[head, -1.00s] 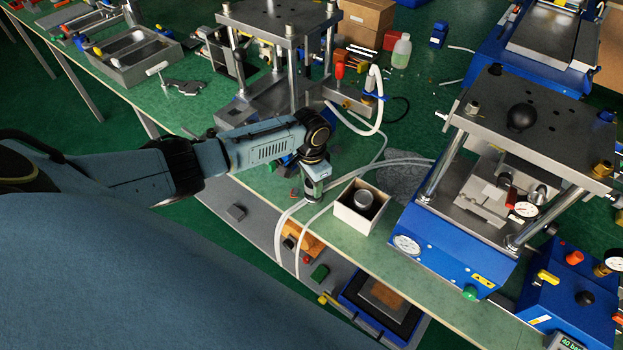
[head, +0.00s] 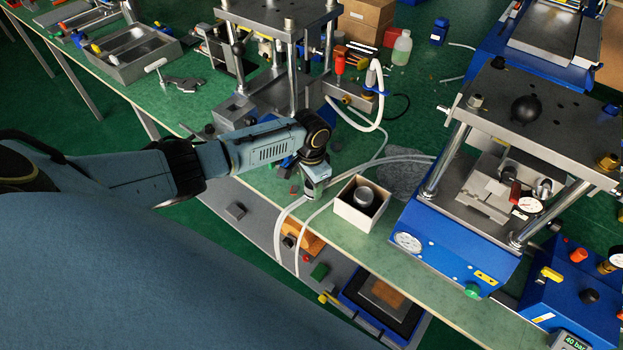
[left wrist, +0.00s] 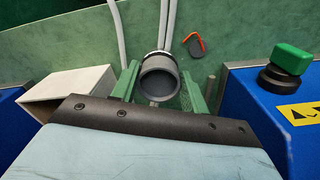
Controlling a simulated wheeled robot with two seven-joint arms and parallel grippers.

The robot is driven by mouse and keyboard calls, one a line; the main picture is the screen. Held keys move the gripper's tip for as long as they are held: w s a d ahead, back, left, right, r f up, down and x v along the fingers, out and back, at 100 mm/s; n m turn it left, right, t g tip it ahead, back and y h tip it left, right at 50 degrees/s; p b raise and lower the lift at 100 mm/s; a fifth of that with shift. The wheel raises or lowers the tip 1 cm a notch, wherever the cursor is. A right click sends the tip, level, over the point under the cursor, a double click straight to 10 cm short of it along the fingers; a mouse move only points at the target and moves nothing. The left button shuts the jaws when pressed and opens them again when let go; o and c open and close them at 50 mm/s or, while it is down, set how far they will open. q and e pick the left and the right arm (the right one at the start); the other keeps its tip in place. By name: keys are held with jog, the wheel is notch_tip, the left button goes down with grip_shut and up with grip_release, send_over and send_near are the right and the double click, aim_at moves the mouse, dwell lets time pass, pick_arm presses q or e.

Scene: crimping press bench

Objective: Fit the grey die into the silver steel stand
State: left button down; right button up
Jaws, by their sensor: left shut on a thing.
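My left gripper (head: 316,186) hangs over the front edge of the green bench, left of a white open box. In the left wrist view its green fingers (left wrist: 159,88) are shut on a dark grey, hollow round piece (left wrist: 159,78), which I take for the grey die. Its open end faces the camera; its far end is hidden. In the head view it is too small to make out well. A silver steel stand with posts and a thick top plate (head: 280,14) stands behind my gripper; I cannot tell whether it is the task's stand. My right gripper is not in view.
The white box (head: 349,213) holds a grey cylinder. A blue press (head: 450,255) stands to the right. White hoses (head: 290,215) run over the bench edge beside my gripper. A lower shelf holds small blocks and a blue-framed tray (head: 360,322).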

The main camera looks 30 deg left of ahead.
pick_arm(q)
jog(key=shift+f, duration=0.45)
jog(key=c, duration=0.7)
grip_release()
jog(key=shift+o, duration=0.2)
jog(key=shift+r, duration=0.15)
notch_tip(320, 180, up, 13)
jog(key=p, duration=0.1)
jog(key=shift+r+p, duration=0.15)
jog(key=shift+p, duration=0.2)
